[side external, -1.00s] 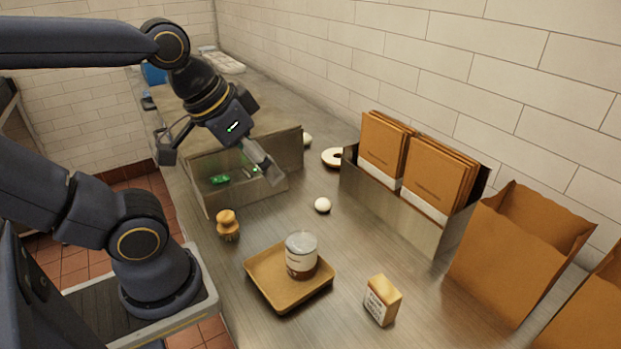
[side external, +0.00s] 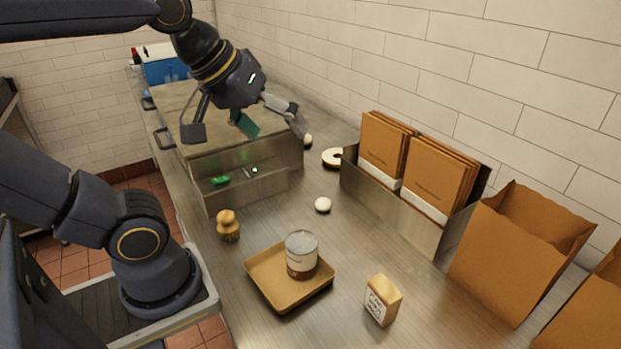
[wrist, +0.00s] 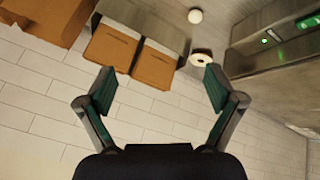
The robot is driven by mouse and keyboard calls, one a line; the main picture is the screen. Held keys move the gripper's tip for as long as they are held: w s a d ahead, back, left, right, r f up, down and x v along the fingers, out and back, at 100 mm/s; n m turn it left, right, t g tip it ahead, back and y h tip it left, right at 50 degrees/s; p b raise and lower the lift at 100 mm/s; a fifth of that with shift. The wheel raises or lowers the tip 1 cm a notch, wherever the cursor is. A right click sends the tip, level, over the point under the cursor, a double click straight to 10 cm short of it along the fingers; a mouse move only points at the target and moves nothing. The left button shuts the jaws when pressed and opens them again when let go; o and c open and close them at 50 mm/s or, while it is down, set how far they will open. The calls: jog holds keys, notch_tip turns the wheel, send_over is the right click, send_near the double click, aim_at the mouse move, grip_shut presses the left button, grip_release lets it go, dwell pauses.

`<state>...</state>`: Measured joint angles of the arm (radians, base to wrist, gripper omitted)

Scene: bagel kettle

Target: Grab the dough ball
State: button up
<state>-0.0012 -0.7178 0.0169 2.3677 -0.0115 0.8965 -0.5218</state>
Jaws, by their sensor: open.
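A small white dough ball (side external: 322,205) rests on the steel counter in the middle of the side external view. It also shows near the top of the wrist view (wrist: 195,16). A second pale round thing (side external: 308,140) lies farther back, close to my fingers; I cannot tell if it is dough too. My gripper (side external: 247,128) is open and empty, raised above the steel unit at the back left, well away from the middle ball. In the wrist view my gripper (wrist: 160,85) has its fingers spread, with the wall and paper packets beyond.
Paper bags (side external: 520,250) stand at right. A shaker (side external: 228,225) and small carton (side external: 382,300) stand nearby. Counter around the middle ball is clear.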

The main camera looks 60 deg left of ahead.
jog(key=w+a+r+n, duration=0.3)
jog(key=w+r+n, duration=0.3)
jog(key=w+n, duration=0.1)
jog(key=w+a+n+y, duration=0.3)
jog(key=w+a+n, duration=0.9)
jog(key=w+a, duration=0.4)
jog(key=w+a+f+n+g+y, duration=0.1)
jog(key=w+a+f+n+g, duration=0.3)
jog(key=a+f, duration=0.7)
jog(key=s+a+x, duration=0.1)
jog(key=x, duration=0.5)
jog(key=a+x, duration=0.1)
jog(key=x, duration=0.6)
jog(key=s+a+x, duration=0.1)
jog(key=x, duration=0.5)
jog(key=shift+s+a+f, duration=0.1)
jog(key=shift+s+a, duration=0.05)
jog(key=shift+s, duration=0.05)
jog(key=x, duration=0.5)
jog(key=shift+w+a+f, duration=0.15)
jog(key=shift+a+f, duration=0.15)
jog(key=c, duration=1.3)
